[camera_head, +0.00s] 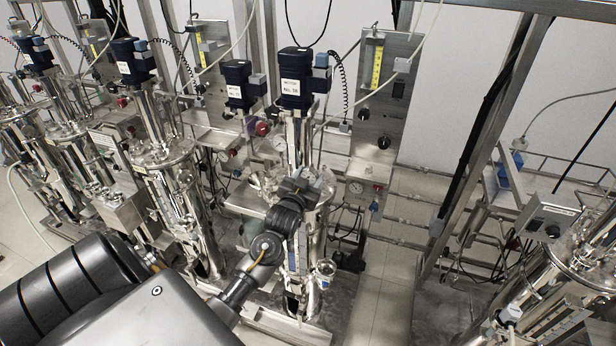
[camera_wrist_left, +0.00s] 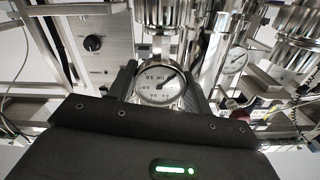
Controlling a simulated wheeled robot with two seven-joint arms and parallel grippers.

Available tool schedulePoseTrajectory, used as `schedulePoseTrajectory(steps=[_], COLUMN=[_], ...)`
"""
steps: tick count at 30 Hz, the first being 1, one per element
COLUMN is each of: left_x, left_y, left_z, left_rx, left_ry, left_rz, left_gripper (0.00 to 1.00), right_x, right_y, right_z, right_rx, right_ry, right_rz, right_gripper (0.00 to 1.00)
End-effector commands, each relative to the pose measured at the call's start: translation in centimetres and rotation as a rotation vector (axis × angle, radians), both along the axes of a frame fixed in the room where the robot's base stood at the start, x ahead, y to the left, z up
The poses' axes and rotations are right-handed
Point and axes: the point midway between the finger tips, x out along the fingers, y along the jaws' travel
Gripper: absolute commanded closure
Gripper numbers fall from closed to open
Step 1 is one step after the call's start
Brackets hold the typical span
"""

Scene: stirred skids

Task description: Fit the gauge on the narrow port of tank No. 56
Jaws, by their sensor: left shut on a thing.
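A round white-faced gauge (camera_wrist_left: 160,86) with a dark needle sits between the two dark fingers of my left gripper in the left wrist view. My left gripper (camera_head: 312,184) is shut on it, against the upper part of a steel tank (camera_head: 306,225) in the head view. The tank's dark blue motor (camera_head: 296,70) carries a white label with a "No." marking; its digits are too small to read surely. Steel fittings stand just above the gauge in the left wrist view. The narrow port and any contact with the gauge cannot be made out. My right gripper is not in view.
More steel tanks with blue motors stand to the left, such as this one (camera_head: 165,165). A control panel (camera_head: 382,105) rises behind the held gauge's tank. Another tank (camera_head: 560,290) stands at lower right. Hoses and cables hang around. Bare floor (camera_head: 385,290) lies between.

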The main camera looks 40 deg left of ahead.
Motion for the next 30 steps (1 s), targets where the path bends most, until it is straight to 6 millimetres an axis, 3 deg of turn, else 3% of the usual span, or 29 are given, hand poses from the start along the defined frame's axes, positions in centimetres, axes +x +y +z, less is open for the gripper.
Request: schedulePoseTrajectory(steps=[10,11,16,22,26,30], left_x=[-0.01,-0.01,-0.01,0.00,-0.01,-0.02], left_y=[-0.01,-0.01,-0.01,-0.01,0.02,0.08], left_z=[-0.15,-0.15,-0.15,-0.11,-0.14,-0.07], left_rx=[-0.001,-0.001,-0.001,0.000,-0.001,0.000], left_ry=[0.002,0.002,0.002,0.001,0.002,0.001], left_rz=[0.000,0.000,0.000,0.000,0.000,0.002], left_gripper=[0.76,0.49,0.27,0.25,0.10,0.10], right_x=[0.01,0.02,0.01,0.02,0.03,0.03], right_y=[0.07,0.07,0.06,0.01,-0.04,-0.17], right_z=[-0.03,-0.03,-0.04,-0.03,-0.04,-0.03], right_rx=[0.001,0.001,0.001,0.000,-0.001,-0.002], right_ry=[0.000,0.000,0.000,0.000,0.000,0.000], right_rz=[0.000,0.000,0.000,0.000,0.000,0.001], right_gripper=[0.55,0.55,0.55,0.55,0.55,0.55])
